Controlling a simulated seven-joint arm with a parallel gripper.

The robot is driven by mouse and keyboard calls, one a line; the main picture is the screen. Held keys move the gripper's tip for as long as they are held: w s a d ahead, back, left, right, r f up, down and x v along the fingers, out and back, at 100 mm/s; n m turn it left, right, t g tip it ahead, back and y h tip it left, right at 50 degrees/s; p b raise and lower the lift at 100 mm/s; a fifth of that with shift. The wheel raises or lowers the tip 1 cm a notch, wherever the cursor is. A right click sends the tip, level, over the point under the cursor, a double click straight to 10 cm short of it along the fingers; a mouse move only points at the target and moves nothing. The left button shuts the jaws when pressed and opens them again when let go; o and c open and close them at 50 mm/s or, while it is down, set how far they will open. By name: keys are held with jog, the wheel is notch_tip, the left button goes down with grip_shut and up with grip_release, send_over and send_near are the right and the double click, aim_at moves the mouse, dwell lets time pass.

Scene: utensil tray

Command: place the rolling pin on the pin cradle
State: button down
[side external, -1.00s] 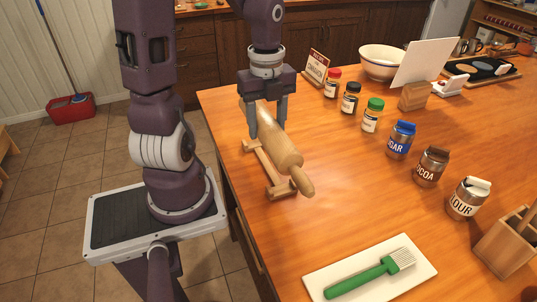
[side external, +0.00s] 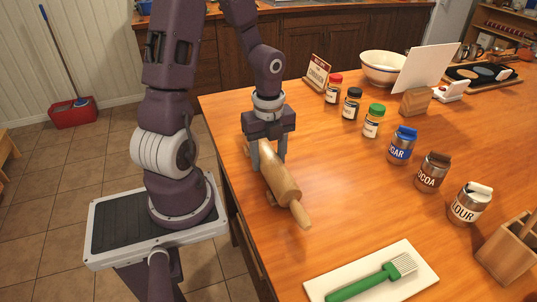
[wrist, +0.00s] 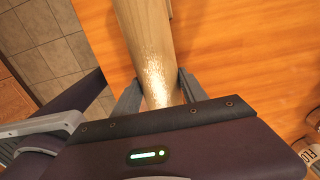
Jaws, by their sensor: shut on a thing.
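The wooden rolling pin (side external: 281,184) lies lengthwise between the fingers of my gripper (side external: 269,163), its near handle pointing toward the front of the table. In the wrist view the pin (wrist: 147,45) runs up from between the two fingers (wrist: 158,95). My gripper is shut on it near its far part. The pin cradle (side external: 271,199) is mostly hidden under the pin and gripper; only a small wooden part shows at the pin's left side. I cannot tell whether the pin touches the cradle or hangs just above it.
A white board (side external: 407,283) with a green brush (side external: 362,283) lies at the front. Spice jars (side external: 351,104) and the sugar (side external: 402,146), cocoa (side external: 432,171) and flour (side external: 469,203) jars stand to the right. The table between pin and jars is clear.

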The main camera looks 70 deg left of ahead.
aim_at(269, 154)
jog(key=c, duration=0.6)
grip_release()
notch_tip(269, 154, up, 13)
jog(key=s+d+r+n+t, duration=0.2)
jog(key=d+n, duration=0.2)
jog(key=n, duration=0.2)
jog(key=s+d+r+n+t, duration=0.1)
jog(key=s+d+r+n, duration=0.1)
jog(key=d+n, duration=0.3)
jog(key=s+d+r+n+t, duration=0.2)
jog(key=s+d+n, duration=0.1)
jog(key=n, duration=0.4)
jog(key=shift+d+r+t, duration=0.3)
jog(key=shift+d, duration=0.55)
